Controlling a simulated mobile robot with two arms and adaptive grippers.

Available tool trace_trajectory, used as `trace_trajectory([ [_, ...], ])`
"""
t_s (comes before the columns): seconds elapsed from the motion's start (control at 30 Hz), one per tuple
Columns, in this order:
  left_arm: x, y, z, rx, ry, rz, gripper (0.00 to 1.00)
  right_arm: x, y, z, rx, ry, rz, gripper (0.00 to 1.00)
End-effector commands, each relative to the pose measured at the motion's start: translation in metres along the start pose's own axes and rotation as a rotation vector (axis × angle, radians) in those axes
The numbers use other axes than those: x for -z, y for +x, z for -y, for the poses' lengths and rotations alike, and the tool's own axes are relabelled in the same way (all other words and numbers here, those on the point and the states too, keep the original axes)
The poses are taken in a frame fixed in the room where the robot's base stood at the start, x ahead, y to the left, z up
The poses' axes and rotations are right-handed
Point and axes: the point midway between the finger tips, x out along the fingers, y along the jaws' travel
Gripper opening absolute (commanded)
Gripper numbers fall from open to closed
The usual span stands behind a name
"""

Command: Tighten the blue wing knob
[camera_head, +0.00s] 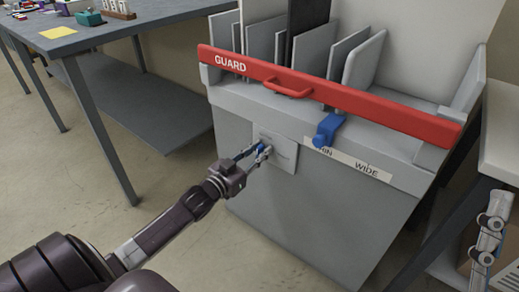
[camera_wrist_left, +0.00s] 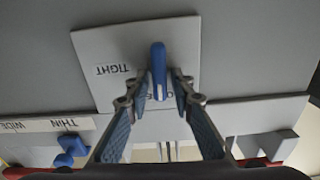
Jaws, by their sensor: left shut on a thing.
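The blue wing knob (camera_wrist_left: 158,62) stands on a pale square plate (camera_wrist_left: 90,48) on the grey machine front. Its long wing runs up and down in the left wrist view. The plate (camera_head: 288,161) also shows in the head view, where my gripper mostly covers the knob. A TIGHT label (camera_wrist_left: 113,69) reads upside down left of the knob; a second label behind the knob is mostly hidden. My left gripper (camera_head: 262,151) is at the plate. In the left wrist view its fingers (camera_wrist_left: 157,88) are shut on the knob, one on each side.
A red GUARD bar (camera_head: 390,107) with a handle crosses the machine top, with several upright panels behind it. A blue lever (camera_head: 328,129) sits above a THIN–WIDE strip (camera_head: 350,164). A grey table (camera_head: 130,22) stands left; floor between is clear.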

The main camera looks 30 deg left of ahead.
Motion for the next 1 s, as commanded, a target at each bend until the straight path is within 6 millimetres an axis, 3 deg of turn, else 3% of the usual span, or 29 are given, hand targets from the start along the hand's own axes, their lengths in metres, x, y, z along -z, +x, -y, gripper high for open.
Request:
trace_trajectory([
  [0.17,0.002,0.000,-0.002,0.000,0.078,0.001,0.00,-0.042,0.000,-0.005,-0.008,-0.011,0.208,0.40],
  [0.37,0.002,0.000,-0.004,0.000,0.206,0.002,0.00,-0.103,-0.024,-0.013,-0.022,-0.023,0.516,0.40],
  [0.5,0.002,0.000,-0.005,0.000,0.306,0.002,0.00,-0.139,-0.053,-0.019,-0.034,-0.030,0.728,0.40],
  [0.7,0.000,0.000,-0.008,-0.001,0.461,0.002,0.00,-0.174,-0.104,-0.027,-0.053,-0.036,1.011,0.40],
  [1.0,-0.003,0.000,-0.012,-0.001,0.741,0.002,0.00,-0.194,-0.183,-0.036,-0.078,-0.039,1.358,0.40],
])
